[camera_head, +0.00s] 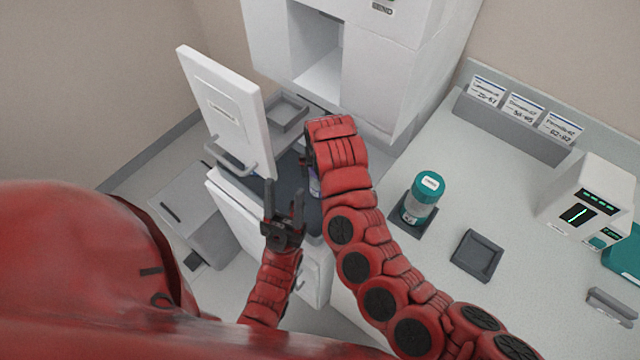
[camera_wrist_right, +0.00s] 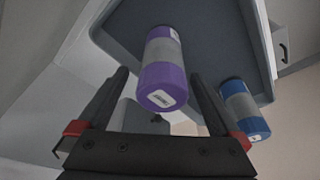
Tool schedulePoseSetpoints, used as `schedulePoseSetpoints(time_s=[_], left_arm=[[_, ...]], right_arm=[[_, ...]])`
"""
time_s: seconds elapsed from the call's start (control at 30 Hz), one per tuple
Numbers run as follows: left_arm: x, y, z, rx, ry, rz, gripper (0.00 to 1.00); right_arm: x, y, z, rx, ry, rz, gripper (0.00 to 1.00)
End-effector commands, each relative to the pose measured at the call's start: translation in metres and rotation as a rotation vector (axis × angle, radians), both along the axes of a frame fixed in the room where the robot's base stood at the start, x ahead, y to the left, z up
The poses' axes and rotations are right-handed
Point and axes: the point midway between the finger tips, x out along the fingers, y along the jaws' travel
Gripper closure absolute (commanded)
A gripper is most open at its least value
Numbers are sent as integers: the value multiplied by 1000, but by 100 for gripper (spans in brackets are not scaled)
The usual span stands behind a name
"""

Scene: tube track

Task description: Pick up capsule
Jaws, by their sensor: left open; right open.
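A blue capsule (camera_wrist_right: 245,110) lies to the right, outside the fingers. In the head view a sliver of a capsule (camera_head: 315,184) shows beside my right arm, which hides most of that area and the right fingertips. My left gripper (camera_head: 283,192) is open and empty, pointing up in front of the cabinet.
A white door (camera_head: 222,95) stands open left of the white machine (camera_head: 385,85). On the counter are a teal-lidded jar (camera_head: 425,198) on a dark base, a dark empty holder (camera_head: 477,255), a card rack (camera_head: 510,128) and a white device (camera_head: 590,200).

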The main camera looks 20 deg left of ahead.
Motion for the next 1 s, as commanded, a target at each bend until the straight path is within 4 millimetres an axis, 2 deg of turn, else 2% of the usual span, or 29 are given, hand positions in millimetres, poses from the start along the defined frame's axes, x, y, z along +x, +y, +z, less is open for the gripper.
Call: schedulePoseSetpoints(time_s=[0.17,0.37,0.6,0.87,1.0], left_arm=[[0,0,5,0,0,0,50],[0,0,15,0,0,0,50],[0,0,16,0,0,0,50],[0,0,16,0,0,0,50],[0,0,16,0,0,0,50]], right_arm=[[3,1,-7,-5,0,1,0],[9,7,-28,-7,2,2,0],[14,11,-50,-2,1,1,0],[14,11,-52,0,1,-1,0],[14,11,-52,0,1,-1,25]])
